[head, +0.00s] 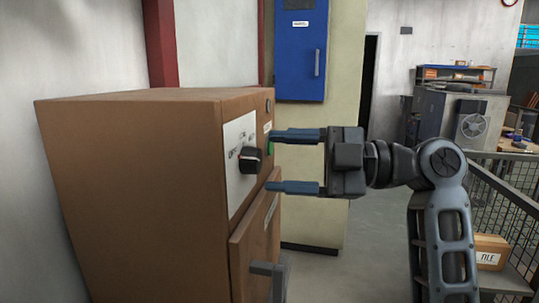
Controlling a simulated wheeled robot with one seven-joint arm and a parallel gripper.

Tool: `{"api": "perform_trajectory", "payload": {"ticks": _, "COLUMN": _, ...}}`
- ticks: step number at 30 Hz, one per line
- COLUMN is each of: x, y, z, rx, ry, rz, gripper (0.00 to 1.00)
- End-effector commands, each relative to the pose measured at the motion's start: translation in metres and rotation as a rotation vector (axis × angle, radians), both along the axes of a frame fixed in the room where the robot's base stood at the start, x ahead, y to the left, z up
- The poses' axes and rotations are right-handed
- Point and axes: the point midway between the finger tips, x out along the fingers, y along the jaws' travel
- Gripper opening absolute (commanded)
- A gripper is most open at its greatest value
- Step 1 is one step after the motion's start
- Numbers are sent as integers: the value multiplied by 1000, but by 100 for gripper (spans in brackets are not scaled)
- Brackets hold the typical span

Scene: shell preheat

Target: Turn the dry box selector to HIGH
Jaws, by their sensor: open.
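The dry box (130,180) is a brown cabinet at the left in the head view. Its selector (250,159) is a black knob on a white panel (234,190) on the box's right-hand face. Small lettering runs around the knob, too small to read surely, so I cannot tell its setting. My gripper (282,161) is open, its two blue fingers spread one above the other and pointing left toward the panel. The fingertips appear just right of the knob. I cannot tell the exact gap, and nothing shows between the fingers.
A door with a grey handle (268,268) is below. A blue wall cabinet (301,50) hangs behind. A mesh fence (505,195) and a labelled carton (488,251) are at the right.

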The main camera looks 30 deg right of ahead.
Motion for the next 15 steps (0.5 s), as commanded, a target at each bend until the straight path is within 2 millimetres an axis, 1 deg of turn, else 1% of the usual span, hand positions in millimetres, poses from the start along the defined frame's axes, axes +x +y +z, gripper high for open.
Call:
{"api": "perform_trajectory", "payload": {"ticks": 1, "x": 4, "y": 6, "z": 1, "rx": 0, "ry": 2, "rz": 2, "gripper": 68}}
{"api": "perform_trajectory", "payload": {"ticks": 6, "x": 14, "y": 17, "z": 0, "rx": 1, "ry": 2, "rz": 1, "gripper": 68}}
{"api": "perform_trajectory", "payload": {"ticks": 15, "x": 16, "y": 20, "z": -1, "rx": 0, "ry": 1, "rz": -2, "gripper": 68}}
